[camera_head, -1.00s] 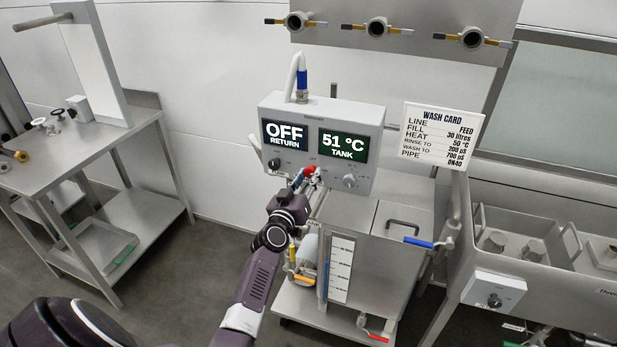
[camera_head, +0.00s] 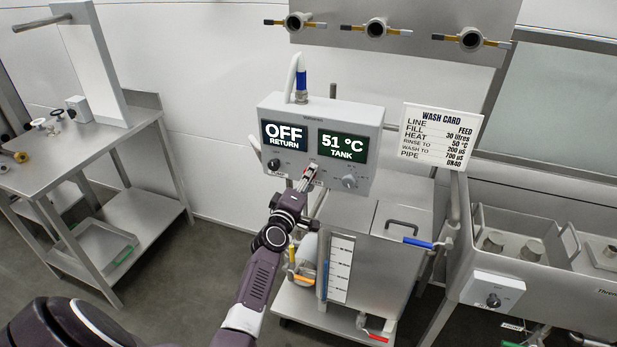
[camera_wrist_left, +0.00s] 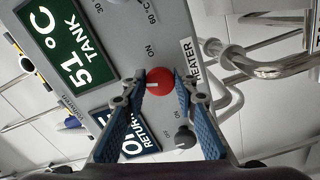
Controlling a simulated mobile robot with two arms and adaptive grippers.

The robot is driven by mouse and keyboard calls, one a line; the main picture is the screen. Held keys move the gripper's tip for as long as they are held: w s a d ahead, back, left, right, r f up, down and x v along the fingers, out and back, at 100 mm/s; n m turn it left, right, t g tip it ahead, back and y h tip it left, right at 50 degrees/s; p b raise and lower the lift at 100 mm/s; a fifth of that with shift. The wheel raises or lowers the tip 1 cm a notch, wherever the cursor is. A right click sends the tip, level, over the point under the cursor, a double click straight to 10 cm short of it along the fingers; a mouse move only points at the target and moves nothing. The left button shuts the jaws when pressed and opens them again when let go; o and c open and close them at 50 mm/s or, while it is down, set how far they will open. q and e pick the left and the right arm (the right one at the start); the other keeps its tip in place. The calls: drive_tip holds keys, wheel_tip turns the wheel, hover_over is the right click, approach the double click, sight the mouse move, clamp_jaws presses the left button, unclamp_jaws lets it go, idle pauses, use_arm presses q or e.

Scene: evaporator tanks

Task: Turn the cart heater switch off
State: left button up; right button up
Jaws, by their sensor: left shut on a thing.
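The red round heater switch (camera_wrist_left: 160,82) with a pale mark on it is on the grey control box, beside the HEATER label (camera_wrist_left: 190,60) in the left wrist view. My left gripper (camera_wrist_left: 154,99) has its two blue-padded fingers on either side of the switch, shut on it. In the head view my left gripper (camera_head: 309,177) reaches the lower middle of the control box (camera_head: 322,108) and mostly hides the switch. The box's screens read OFF RETURN (camera_head: 284,134) and 51 °C TANK (camera_head: 343,145). My right gripper is out of view.
A black knob (camera_wrist_left: 185,138) is close to one finger in the wrist view. A grey knob (camera_head: 349,181) is right of my gripper on the box. The cart's tank (camera_head: 385,245) stands below, a wash card (camera_head: 440,134) is to the right, and a steel table (camera_head: 75,150) is left.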

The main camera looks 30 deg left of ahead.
use_arm(q)
drive_tip(key=shift+r+n, duration=0.1)
drive_tip(key=shift+n, duration=1.9)
drive_tip(key=o, duration=1.2)
drive_tip(key=shift+c, duration=0.2)
drive_tip(key=v, duration=1.2)
drive_tip(key=shift+a, duration=0.1)
